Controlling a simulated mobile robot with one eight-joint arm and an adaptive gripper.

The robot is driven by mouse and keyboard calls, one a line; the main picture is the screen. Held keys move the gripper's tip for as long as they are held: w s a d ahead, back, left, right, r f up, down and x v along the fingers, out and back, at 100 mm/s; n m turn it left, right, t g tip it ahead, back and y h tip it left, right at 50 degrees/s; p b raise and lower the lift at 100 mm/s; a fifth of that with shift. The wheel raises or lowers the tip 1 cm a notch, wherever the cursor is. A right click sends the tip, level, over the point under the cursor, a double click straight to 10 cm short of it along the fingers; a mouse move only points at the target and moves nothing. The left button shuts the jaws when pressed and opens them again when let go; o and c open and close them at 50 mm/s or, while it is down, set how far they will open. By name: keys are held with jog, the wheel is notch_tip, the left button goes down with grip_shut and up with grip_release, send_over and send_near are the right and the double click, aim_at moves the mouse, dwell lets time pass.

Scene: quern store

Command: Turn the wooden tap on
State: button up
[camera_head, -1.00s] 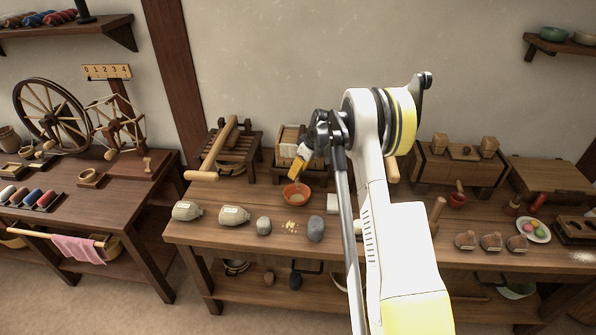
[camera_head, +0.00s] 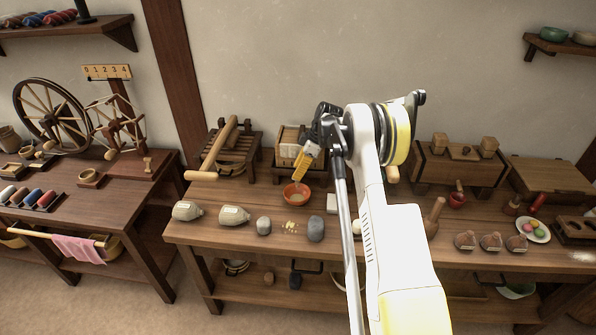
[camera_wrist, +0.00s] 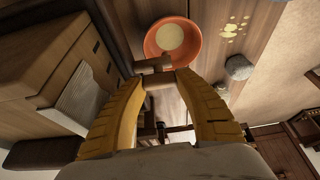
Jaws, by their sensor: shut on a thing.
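The wooden tap (camera_wrist: 152,66) is a small pale piece at the fingertips in the wrist view, beside the wooden box (camera_wrist: 40,62) it belongs to. My gripper (camera_wrist: 160,80) has yellow ribbed fingers and is shut on the tap, with part of the wood between the tips. An orange bowl (camera_wrist: 173,42) with pale contents stands below the tap. In the head view, my gripper (camera_head: 304,160) is in front of the box (camera_head: 288,140) and above the orange bowl (camera_head: 296,194); it hides the tap there.
A slatted wooden stand (camera_head: 240,150) is left of the box. My arm covers the table to the right of the bowl.

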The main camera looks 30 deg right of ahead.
jog(key=o, duration=1.2)
jog(key=v, duration=1.2)
jog(key=shift+w, duration=0.1)
jog(key=shift+a, duration=0.1)
